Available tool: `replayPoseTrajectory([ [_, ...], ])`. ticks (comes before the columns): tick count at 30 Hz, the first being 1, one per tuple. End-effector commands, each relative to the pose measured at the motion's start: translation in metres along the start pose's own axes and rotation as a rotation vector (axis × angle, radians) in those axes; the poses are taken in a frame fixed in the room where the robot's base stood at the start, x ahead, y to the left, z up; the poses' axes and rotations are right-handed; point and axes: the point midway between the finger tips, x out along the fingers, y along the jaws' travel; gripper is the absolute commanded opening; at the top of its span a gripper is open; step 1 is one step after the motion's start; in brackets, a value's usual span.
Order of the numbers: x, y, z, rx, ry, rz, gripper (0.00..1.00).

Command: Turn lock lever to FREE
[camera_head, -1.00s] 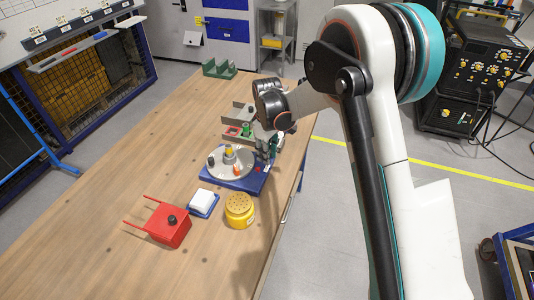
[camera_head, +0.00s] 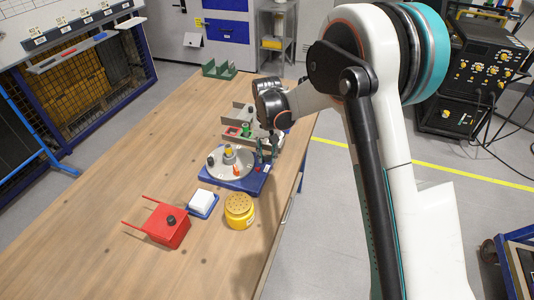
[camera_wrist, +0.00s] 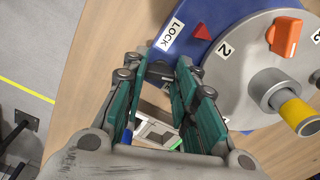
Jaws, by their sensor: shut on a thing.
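The rotary jig has a round grey disc (camera_head: 231,163) on a blue base (camera_head: 249,182). In the wrist view, the blue base (camera_wrist: 208,22) carries a white LOCK label (camera_wrist: 172,35) and a red triangle beside the grey disc (camera_wrist: 240,85). My gripper (camera_wrist: 157,85) is at the base's edge near the LOCK label, its teal fingers around a dark grey piece, which appears to be the lock lever (camera_wrist: 159,70). The fingers hide much of it. In the head view, my gripper (camera_head: 266,150) is at the jig's right side, with the lever not clear.
An orange knob (camera_wrist: 285,37) and a yellow-tipped post (camera_wrist: 297,112) stand on the disc. A grey tray (camera_head: 238,121) stands behind the jig. The bench's left side is clear.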

Motion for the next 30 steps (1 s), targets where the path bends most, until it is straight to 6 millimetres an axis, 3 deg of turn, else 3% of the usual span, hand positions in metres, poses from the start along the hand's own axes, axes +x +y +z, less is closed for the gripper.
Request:
replayPoseTrajectory([
  [13, 0.0002, 0.0000, 0.0002, 0.289, -0.001, 0.000, 0.03],
  [30, 0.0001, -0.0001, 0.0002, 0.361, -0.001, 0.000, 0.03],
])
